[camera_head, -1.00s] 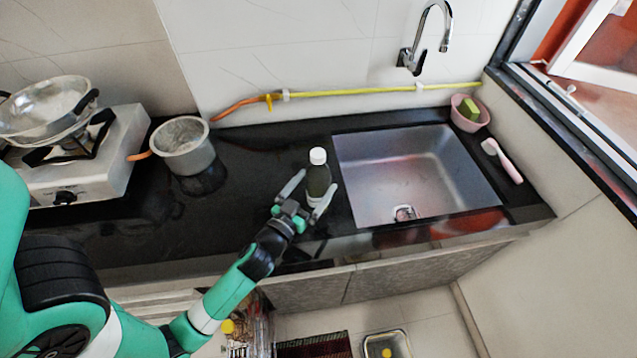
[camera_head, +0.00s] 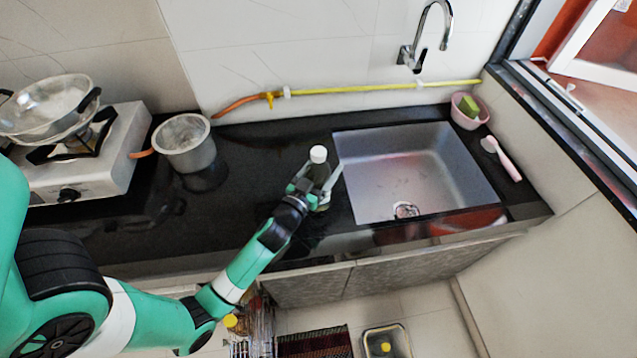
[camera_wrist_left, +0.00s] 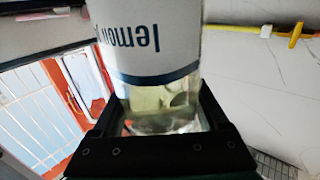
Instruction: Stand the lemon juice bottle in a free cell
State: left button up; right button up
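The fingers look spread, with a small gap at the right one. In the left wrist view the bottle (camera_wrist_left: 150,45) fills the middle; its white label reads "lemon" upside down, and its clear base sits between the black gripper parts (camera_wrist_left: 160,130). No divided holder with a clearly free cell can be made out. My right gripper is not in view.
The sink (camera_head: 415,175) lies right of the bottle, with a tap (camera_head: 428,40) behind. A metal pot (camera_head: 185,145) and a stove (camera_head: 95,165) stand left. Below the counter are clear, yellow-capped items (camera_head: 250,325), a dark rack (camera_head: 313,343) and a small container (camera_head: 388,342), partly cut off.

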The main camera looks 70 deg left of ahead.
pick_arm(q)
grip_shut()
jog(key=shift+r, duration=0.1)
jog(key=shift+r, duration=0.1)
